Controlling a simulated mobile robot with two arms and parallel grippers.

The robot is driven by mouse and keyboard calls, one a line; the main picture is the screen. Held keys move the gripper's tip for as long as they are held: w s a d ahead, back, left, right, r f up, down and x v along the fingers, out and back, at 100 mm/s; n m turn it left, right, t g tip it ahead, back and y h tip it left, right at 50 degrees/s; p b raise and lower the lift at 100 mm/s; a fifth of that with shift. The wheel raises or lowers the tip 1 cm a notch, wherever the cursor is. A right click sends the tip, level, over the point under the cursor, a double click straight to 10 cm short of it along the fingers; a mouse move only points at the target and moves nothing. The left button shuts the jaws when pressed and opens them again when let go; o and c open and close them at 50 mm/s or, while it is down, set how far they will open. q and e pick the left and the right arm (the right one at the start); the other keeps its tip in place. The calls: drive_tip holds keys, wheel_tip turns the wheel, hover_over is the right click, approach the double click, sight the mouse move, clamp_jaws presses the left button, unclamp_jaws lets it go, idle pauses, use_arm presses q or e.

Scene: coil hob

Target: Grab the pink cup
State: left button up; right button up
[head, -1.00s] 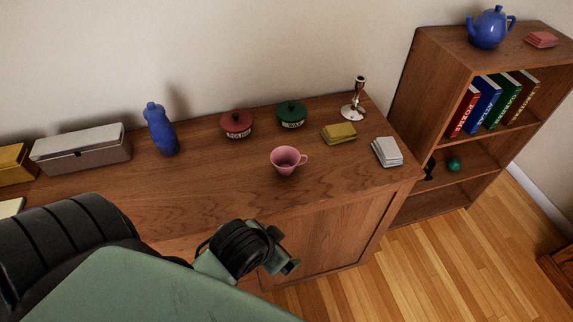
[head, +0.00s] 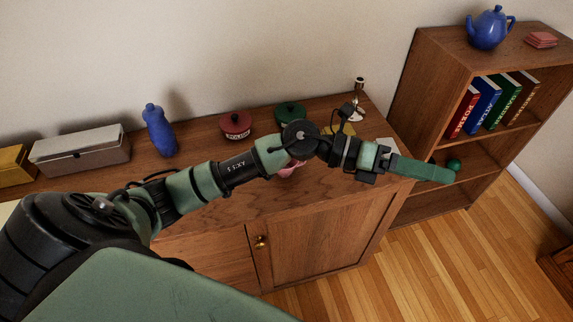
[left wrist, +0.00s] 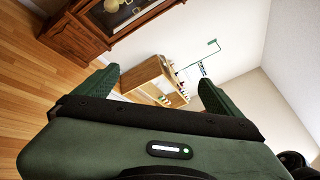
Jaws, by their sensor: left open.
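The pink cup (head: 290,170) stands on the wooden cabinet top (head: 215,185). My left forearm covers most of it in the head view; only a pink part shows below the arm. My left gripper (head: 435,172) is beyond the cup to the right, past the cabinet's right end and in front of the bookcase. In the left wrist view, its two green fingers (left wrist: 155,95) are spread apart with nothing between them. The cup is not visible in the left wrist view. My right gripper is not in view.
A red pot (head: 235,125), a green pot (head: 290,114) and a blue bottle (head: 160,131) stand behind my left arm. A candlestick (head: 359,95) is at the back. The bookcase (head: 430,70) stands at right, with a blue teapot (head: 489,28) on top.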

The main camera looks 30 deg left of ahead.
use_arm(q)
wheel_tip(320, 180, down, 5)
drive_tip(key=a+m+g+y, duration=0.2)
drive_tip(key=a+m+y, duration=0.1)
drive_tip(key=m+g+y, duration=0.1)
drive_tip(key=g+y, duration=0.2)
drive_tip(key=y, duration=1)
approach(286, 172)
drive_tip(key=w+a, duration=0.2)
drive_tip(key=f, duration=0.2)
drive_tip(key=f+p, duration=0.1)
drive_tip(key=f, duration=0.2)
drive_tip(key=f+p, duration=0.1)
drive_tip(key=f, duration=0.1)
drive_tip(key=shift+w+d+f, duration=0.2)
drive_tip(key=shift+w, duration=0.2)
drive_tip(key=shift+f+p, duration=0.3)
drive_tip(key=shift+f, duration=0.2)
drive_tip(key=c, duration=1.6)
